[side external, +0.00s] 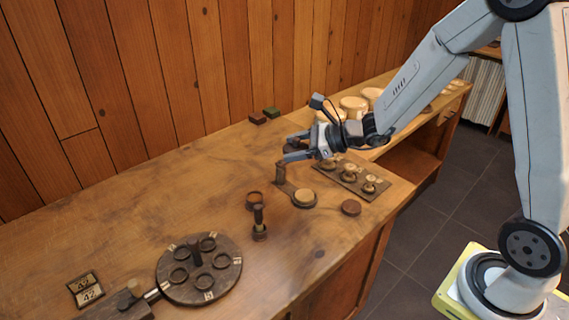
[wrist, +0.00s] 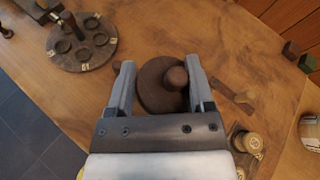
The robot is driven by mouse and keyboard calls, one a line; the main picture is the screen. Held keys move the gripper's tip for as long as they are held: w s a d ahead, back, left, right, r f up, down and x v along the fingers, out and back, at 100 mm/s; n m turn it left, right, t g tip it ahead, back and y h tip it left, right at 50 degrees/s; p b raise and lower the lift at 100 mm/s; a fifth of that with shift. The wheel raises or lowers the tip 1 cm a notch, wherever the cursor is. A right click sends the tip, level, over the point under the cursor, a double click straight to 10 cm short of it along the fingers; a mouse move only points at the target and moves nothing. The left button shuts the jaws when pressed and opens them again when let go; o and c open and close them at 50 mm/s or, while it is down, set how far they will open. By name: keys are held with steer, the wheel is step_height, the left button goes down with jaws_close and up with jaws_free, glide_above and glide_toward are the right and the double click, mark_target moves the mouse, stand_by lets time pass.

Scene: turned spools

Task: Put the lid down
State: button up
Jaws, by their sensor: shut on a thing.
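My gripper (side external: 292,151) is above the bench, level with the back of the tray of spools. In the wrist view my gripper (wrist: 160,68) has both fingers around a dark brown round lid (wrist: 153,92) with a ball-shaped knob (wrist: 177,77). The lid lies between the fingers, knob towards the camera. In the side view the lid is only a dark patch (side external: 296,144) between the fingers, partly hidden. A small open brown cup (side external: 255,201) stands on the bench, in front of and left of the gripper.
A round dark plate (side external: 197,291) with several ring sockets lies at the front left. A dark post (side external: 259,221) stands by the cup. A holder with a pale disc (side external: 304,197), a brown disc (side external: 351,208) and a spool tray (side external: 368,196) lie to the right.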

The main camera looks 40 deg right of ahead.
mark_target(304, 146)
steer(key=r, duration=0.1)
steer(key=d+r+m+t+h, duration=0.1)
steer(key=r+m+h, duration=0.1)
steer(key=shift+d+r, duration=0.25)
steer(key=shift+d, duration=0.15)
steer(key=shift+s+d+r+m+t+h, duration=0.1)
steer(key=shift+d+r+m+t+h, duration=0.45)
steer(key=shift+m+h, duration=0.3)
steer(key=shift+a+f, duration=0.1)
steer(key=shift+a+f+n+g+y, duration=0.15)
steer(key=shift+f+n+g+y, duration=0.15)
steer(key=shift+f, duration=0.3)
steer(key=s+a+f+n+g+y, duration=0.2)
steer(key=s+f+n+y, duration=0.1)
steer(key=f, duration=0.4)
steer(key=s+a+f+n+g+y, duration=0.2)
steer(key=s+a+f+n+y, duration=0.1)
steer(key=f, duration=0.5)
steer(key=shift+s+a+n+y, duration=0.15)
steer(key=shift+s+n+y, duration=0.45)
steer(key=shift+n, duration=0.65)
steer(key=shift+s+f+g, duration=0.1)
steer(key=shift+f+g, duration=0.1)
steer(key=shift+g, duration=0.05)
steer(key=shift+f, duration=2.1)
